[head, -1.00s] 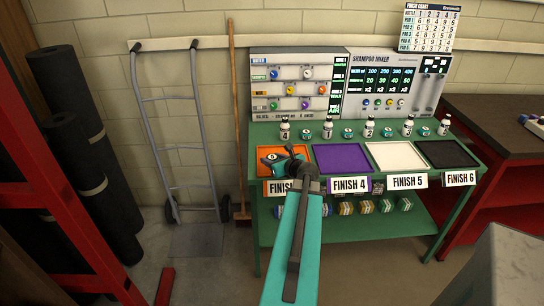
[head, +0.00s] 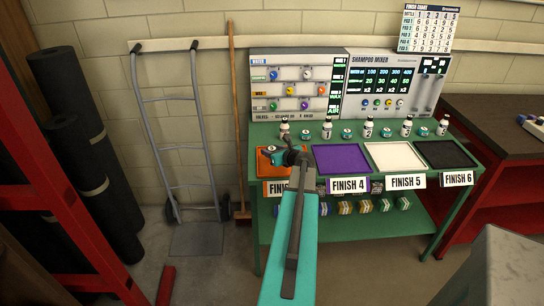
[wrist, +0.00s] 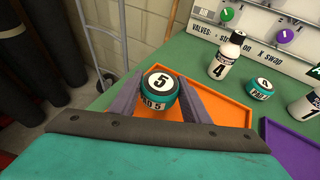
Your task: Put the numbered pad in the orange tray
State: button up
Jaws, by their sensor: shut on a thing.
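The numbered pad (wrist: 159,84) is a round teal and black pad with a white top marked 5. My gripper (wrist: 160,100) is shut on it, one grey finger on each side. In the head view the pad (head: 274,152) shows small at the end of my arm, over the orange tray (head: 266,172). The orange tray in the wrist view (wrist: 225,112) lies beneath and behind the pad, and its floor looks empty where visible. My arm hides part of this tray and its label. I cannot tell how high the pad is above the tray floor.
A purple tray (head: 342,158), a white tray (head: 393,156) and a black tray (head: 446,154) sit to the right. Several bottles and teal pads stand behind them, including bottle 4 (wrist: 227,58) and a pad marked 4 (wrist: 261,89). Control panels (head: 300,85) rise at the back.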

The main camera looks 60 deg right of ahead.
jog(key=shift+d, duration=0.1)
jog(key=shift+w+d, duration=0.3)
jog(key=shift+d, duration=0.1)
jog(key=shift+a+f+p, duration=0.15)
jog(key=shift+f+p, duration=0.4)
jog(key=shift+f, duration=1.25)
jog(key=shift+f, duration=0.15)
jog(key=o, duration=1)
jog(key=shift+s+r, duration=0.15)
jog(key=shift+r, duration=0.05)
jog(key=shift+b+v, duration=1.25)
jog(key=shift+v, duration=4.65)
jog(key=shift+r, duration=0.1)
